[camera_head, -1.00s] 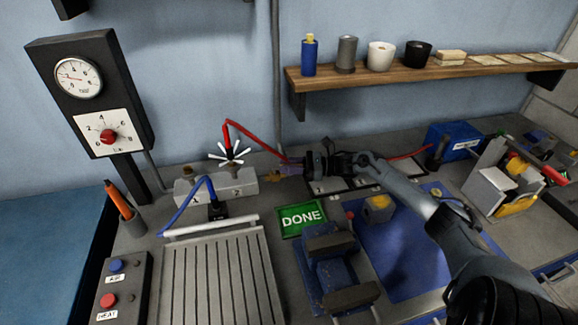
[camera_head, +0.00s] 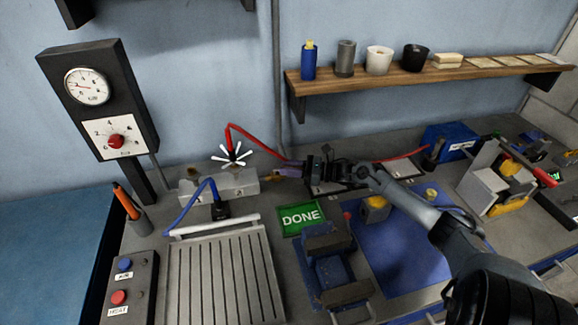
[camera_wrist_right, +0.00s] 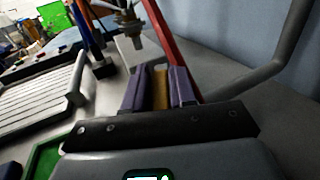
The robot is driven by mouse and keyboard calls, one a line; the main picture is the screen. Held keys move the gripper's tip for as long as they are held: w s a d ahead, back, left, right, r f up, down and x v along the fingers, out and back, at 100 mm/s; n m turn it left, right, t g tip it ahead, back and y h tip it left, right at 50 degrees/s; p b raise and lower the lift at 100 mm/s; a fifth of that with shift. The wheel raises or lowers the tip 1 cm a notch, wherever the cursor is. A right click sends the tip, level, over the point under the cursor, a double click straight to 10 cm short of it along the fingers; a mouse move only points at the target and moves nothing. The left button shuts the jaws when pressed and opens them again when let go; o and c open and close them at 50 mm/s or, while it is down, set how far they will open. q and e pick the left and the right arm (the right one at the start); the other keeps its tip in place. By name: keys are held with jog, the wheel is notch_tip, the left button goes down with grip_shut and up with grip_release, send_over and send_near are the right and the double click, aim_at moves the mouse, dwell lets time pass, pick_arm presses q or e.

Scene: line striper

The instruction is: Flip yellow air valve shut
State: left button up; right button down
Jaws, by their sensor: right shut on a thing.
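The yellow air valve handle (camera_head: 270,178) shows at the right end of the grey manifold block (camera_head: 222,188) in the head view, partly hidden by my fingers. My right gripper (camera_head: 285,172) comes in from the right at the block's end. In the right wrist view its two purple fingers (camera_wrist_right: 160,88) are closed on the yellow handle (camera_wrist_right: 160,92), one on each side. The valve body behind the handle is hard to make out. My left gripper is out of view.
A green DONE sign (camera_head: 302,218), a blue vise (camera_head: 330,270) and a ribbed plate (camera_head: 225,280) occupy the bench nearby.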

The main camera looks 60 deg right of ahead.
jog(key=c, duration=1)
grip_release()
jog(key=shift+s, duration=0.1)
jog(key=shift+p+v, duration=0.6)
jog(key=shift+v, duration=4.75)
